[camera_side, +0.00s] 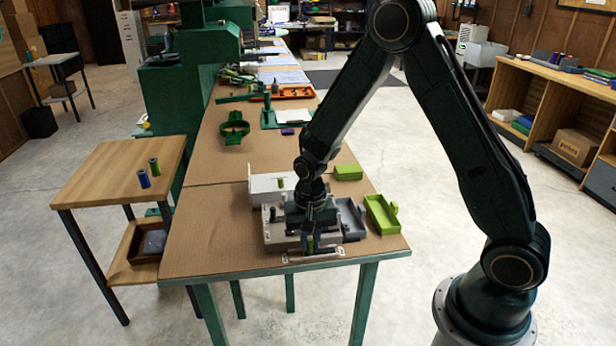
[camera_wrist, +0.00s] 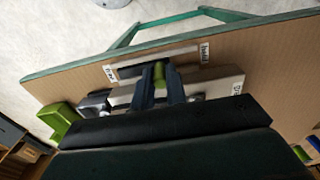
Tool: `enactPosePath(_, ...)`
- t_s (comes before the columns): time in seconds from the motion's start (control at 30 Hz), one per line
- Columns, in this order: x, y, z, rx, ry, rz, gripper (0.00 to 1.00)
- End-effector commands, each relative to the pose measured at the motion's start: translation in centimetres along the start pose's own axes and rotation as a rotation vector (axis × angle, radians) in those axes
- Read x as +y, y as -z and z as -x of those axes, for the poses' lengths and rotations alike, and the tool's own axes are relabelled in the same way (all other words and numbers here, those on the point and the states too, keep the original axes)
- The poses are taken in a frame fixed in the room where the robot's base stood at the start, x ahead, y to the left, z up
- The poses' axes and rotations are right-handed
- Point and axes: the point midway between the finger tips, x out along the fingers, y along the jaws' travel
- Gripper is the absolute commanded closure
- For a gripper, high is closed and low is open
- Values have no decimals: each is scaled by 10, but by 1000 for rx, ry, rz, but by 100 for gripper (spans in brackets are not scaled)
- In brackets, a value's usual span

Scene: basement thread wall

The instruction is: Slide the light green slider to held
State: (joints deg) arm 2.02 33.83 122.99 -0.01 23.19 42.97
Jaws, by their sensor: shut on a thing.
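The light green slider (camera_wrist: 159,74) stands between the two fingers of my gripper (camera_wrist: 160,88) in the wrist view. The fingers are shut on it. It sits at about the middle of a short track with a dark slot. A label reading "held" (camera_wrist: 204,51) marks the track's right end there, and a label that seems to read "free" (camera_wrist: 110,73) marks its left end. In the side view my gripper (camera_side: 310,238) points down at the front of a pale grey fixture (camera_side: 277,240), and the slider (camera_side: 310,246) shows only as a small green patch.
A bright green open tray (camera_side: 381,214) and a grey bin (camera_side: 351,219) stand right of the fixture. A white box (camera_side: 264,189) and a green block (camera_side: 349,172) are behind it. The table's front edge is close to the track. Cardboard-coloured tabletop (camera_side: 208,234) is clear on the left.

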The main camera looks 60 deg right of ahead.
Motion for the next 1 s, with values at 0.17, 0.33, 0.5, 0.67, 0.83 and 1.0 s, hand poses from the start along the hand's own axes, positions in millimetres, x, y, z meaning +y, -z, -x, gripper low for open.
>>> enactPosePath(0.17,-3,0,0,0,0,0,100)
enactPosePath(0.33,-9,0,0,0,0,2,100)
enactPosePath(0.5,-17,1,1,1,1,2,100)
enactPosePath(0.67,-24,1,1,2,2,1,100)
enactPosePath(0.83,-29,0,1,2,1,1,100)
enactPosePath(1.0,-31,0,1,2,2,1,100)
